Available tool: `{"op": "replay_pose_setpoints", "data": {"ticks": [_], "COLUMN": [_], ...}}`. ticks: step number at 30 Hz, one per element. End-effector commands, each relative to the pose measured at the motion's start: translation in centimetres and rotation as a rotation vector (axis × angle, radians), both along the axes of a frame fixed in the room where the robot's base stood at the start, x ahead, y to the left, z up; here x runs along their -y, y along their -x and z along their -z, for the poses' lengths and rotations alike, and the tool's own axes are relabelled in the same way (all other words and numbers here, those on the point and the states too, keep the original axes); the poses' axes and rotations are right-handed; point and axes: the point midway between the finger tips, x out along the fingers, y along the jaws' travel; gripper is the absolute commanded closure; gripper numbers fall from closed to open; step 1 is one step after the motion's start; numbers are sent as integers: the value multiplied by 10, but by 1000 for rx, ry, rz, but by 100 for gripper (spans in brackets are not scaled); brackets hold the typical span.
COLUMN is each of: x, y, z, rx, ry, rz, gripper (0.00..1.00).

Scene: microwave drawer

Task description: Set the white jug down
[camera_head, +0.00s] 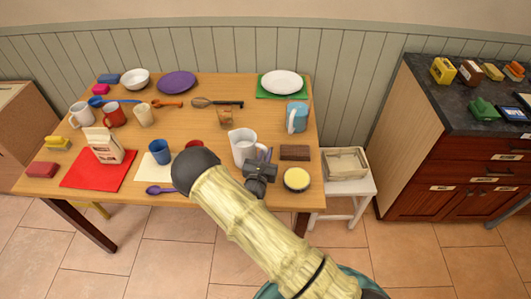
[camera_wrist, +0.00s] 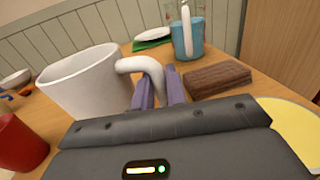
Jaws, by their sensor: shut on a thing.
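The white jug (camera_head: 242,146) is on or just above the wooden table, right of its middle; whether its base touches the table I cannot tell. In the wrist view the jug (camera_wrist: 82,84) stands upright at the left, its handle (camera_wrist: 145,66) pointing right. My gripper (camera_wrist: 157,90) has its purple fingers around the handle and is shut on it. In the head view my gripper (camera_head: 266,157) is at the jug's right side, partly hidden by my arm.
A brown block (camera_head: 294,152) and a yellow-topped round dish (camera_head: 297,179) lie right of the jug. A blue jug (camera_head: 297,117) stands behind it. A blue cup (camera_head: 159,151) is to the left, and a red cup (camera_wrist: 18,143) is close in the wrist view. The table centre is fairly clear.

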Motion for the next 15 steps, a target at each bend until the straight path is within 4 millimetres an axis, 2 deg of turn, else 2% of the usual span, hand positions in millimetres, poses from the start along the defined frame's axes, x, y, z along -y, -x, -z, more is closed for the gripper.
{"op": "replay_pose_setpoints", "data": {"ticks": [9,10,12,13,15], "x": [0,0,0,0,0], "y": [-1,0,0,0,0], "z": [1,2,1,1,1], "rx": [6,1,1,1,1], "ry": [-2,-1,-1,-1,-1], "rz": [0,0,0,0,0], "gripper": [100,84,70,65,64]}}
